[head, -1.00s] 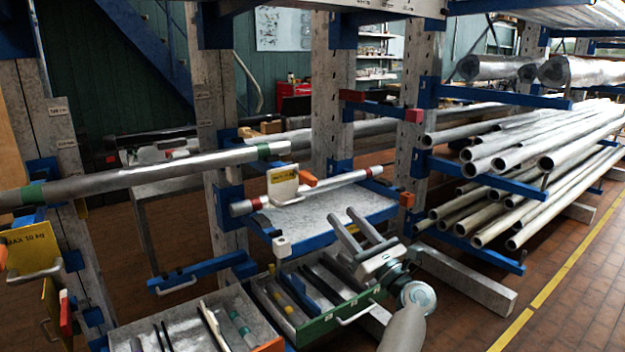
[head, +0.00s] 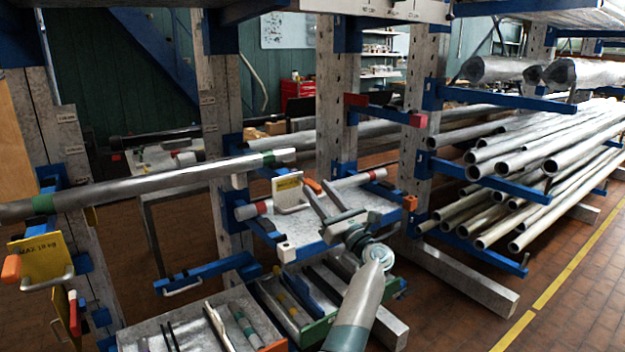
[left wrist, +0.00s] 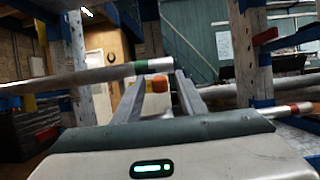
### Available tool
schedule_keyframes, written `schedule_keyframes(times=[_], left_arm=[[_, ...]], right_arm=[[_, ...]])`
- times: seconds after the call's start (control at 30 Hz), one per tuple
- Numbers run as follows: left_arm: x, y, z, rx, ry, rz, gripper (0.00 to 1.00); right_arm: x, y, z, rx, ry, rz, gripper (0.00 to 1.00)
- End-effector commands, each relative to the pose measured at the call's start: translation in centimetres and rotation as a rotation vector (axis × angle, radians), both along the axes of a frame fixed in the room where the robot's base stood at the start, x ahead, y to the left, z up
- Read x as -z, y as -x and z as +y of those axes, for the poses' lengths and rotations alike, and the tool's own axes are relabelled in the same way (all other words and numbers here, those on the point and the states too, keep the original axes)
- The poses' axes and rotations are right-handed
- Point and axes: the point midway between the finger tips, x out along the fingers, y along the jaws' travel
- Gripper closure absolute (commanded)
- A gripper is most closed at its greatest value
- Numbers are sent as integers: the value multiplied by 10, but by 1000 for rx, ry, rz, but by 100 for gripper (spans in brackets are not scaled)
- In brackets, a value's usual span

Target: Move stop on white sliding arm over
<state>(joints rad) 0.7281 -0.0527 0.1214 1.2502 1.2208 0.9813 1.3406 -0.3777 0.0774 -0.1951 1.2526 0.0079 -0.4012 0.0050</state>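My left gripper (head: 314,188) comes up from the bottom centre. Its two fingers are apart, with nothing seen between them in contact. The fingertips are close to an orange block (head: 313,185) beside a yellow plate (head: 286,187) with a white handle, on the middle rack level. In the left wrist view the orange block (left wrist: 160,83) shows between the two fingers, beyond or level with their tips; contact cannot be told. A white block (head: 286,251) sits on the front end of a blue arm below. Which part is the white sliding arm's stop is unclear. My right gripper is not in view.
A long grey pipe (head: 150,183) with green bands lies across the left. A pipe with red bands (head: 345,184) lies behind my fingers. A second yellow plate (head: 42,252) hangs at left. Open drawers (head: 225,300) lie below. Pipe stacks (head: 540,150) fill the right.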

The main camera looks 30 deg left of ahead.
Motion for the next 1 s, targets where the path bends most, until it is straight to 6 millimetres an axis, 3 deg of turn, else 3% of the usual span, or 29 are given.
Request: schedule_keyframes(times=[0.3,0.67,0.7,0.87,1.0], left_arm=[[-15,-12,30,0,-1,0,62],[-15,-14,33,0,0,0,62],[-15,-14,33,0,0,0,65],[-15,-14,33,0,0,-1,100],[-15,-14,33,0,0,-1,100]], right_arm=[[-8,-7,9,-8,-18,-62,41],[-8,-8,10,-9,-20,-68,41],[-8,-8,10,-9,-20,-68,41],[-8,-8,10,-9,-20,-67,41],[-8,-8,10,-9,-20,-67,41]])
